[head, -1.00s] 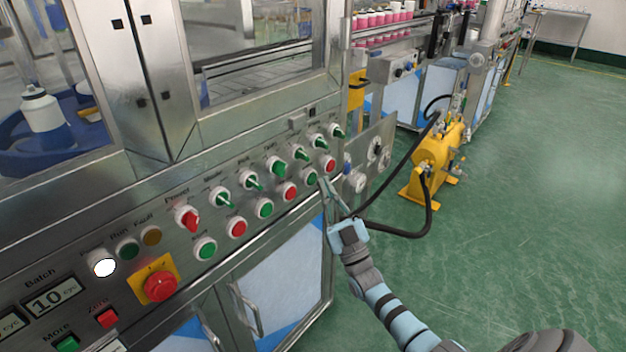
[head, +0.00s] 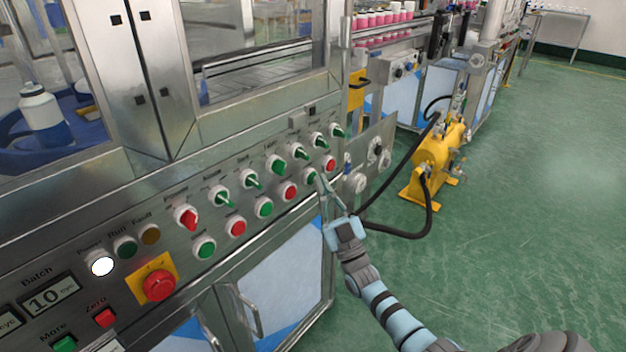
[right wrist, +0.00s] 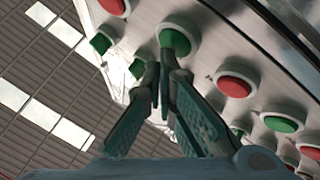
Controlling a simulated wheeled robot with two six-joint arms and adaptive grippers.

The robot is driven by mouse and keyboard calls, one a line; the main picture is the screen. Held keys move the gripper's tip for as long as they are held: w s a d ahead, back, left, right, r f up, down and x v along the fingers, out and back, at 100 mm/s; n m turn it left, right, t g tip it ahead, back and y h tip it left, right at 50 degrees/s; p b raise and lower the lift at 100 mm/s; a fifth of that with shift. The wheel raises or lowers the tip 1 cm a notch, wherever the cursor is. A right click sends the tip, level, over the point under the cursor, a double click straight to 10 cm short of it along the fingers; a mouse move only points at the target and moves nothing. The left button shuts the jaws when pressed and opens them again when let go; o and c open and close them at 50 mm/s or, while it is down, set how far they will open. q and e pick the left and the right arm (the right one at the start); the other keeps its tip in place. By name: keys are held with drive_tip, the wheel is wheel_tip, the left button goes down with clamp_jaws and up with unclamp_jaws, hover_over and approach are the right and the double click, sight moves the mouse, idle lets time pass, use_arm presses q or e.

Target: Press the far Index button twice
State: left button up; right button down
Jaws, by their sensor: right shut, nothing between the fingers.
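The lower row of round buttons on the steel panel alternates green and red; its labels are too small to read, so I cannot tell which is marked Index. At the far end are a green button (head: 310,175) and a red button (head: 329,164). My right gripper (head: 321,180) is shut and empty, its fingertips just beside that green button. In the right wrist view the closed fingertips (right wrist: 161,80) point at the green button (right wrist: 175,41) and overlap its lower edge; I cannot tell whether they touch. My left gripper is out of view.
Green selector switches (head: 301,153) stand out above the buttons. A red emergency stop (head: 159,285) is at the near left. A grey side plate (head: 374,160) with gauges, a black hose (head: 432,205) and a yellow pump (head: 436,150) lie beyond. The floor at right is clear.

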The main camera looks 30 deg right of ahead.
drive_tip(key=shift+w+a, duration=0.1)
drive_tip(key=shift+w, duration=0.2)
drive_tip(key=shift+s, duration=0.1)
idle(0.4)
drive_tip(key=shift+s+d+p, duration=0.25)
drive_tip(key=shift+s+p, duration=0.1)
drive_tip(key=shift+s, duration=0.35)
drive_tip(key=s+p, duration=0.1)
drive_tip(key=s+d+p, duration=0.1)
drive_tip(key=s, duration=0.1)
drive_tip(key=s+p, duration=0.1)
drive_tip(key=shift+s+d, duration=0.25)
drive_tip(key=shift+s, duration=0.15)
drive_tip(key=shift+w+f, duration=0.1)
idle(0.6)
